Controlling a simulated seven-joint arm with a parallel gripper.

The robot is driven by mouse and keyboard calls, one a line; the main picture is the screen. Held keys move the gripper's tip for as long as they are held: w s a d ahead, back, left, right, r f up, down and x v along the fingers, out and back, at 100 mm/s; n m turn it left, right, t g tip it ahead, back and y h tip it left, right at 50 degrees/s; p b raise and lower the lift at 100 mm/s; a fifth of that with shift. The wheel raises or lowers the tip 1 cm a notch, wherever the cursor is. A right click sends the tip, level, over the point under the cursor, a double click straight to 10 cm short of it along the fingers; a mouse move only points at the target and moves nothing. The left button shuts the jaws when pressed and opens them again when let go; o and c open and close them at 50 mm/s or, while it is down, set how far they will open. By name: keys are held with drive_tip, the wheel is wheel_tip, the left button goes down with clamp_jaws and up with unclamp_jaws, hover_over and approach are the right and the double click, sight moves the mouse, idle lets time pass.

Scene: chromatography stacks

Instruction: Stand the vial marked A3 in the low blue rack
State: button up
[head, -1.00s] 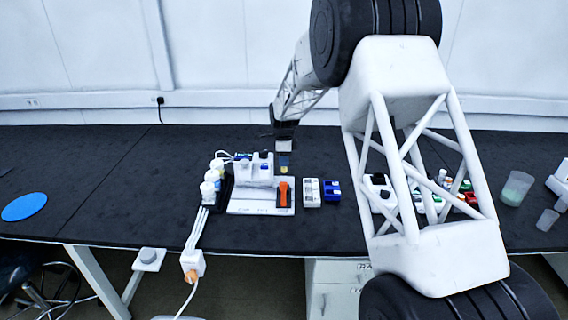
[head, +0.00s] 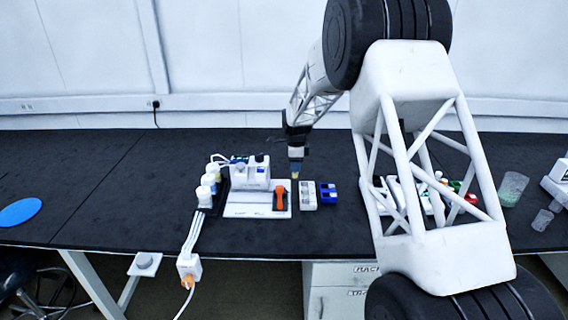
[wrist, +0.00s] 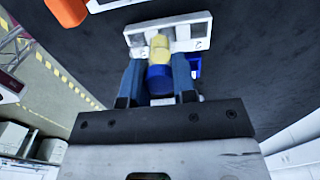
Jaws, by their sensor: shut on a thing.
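My gripper (head: 296,163) is shut on a vial with a blue cap (wrist: 160,82) and a yellowish body (wrist: 160,50). It holds the vial above the bench, just behind the white rack in the head view. No marking on the vial can be read. The low blue rack (head: 328,194) stands on the bench just right of the white rack. In the wrist view, only a bit of the blue rack (wrist: 196,63) shows beside one finger.
The small white rack (head: 308,198) stands between the blue rack and an orange object (head: 280,197) on the white instrument base (head: 240,211). A cup (head: 513,187) stands far right. My arm hides part of the bench.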

drive_tip(key=d+f, duration=0.3)
drive_tip(key=d, duration=0.9)
drive_tip(key=shift+s+d, duration=0.35)
drive_tip(key=shift+f, duration=2.15)
drive_tip(key=shift+f, duration=1.4)
drive_tip(key=o, duration=1)
drive_tip(key=shift+r, duration=0.1)
drive_tip(key=shift+r, duration=3.9)
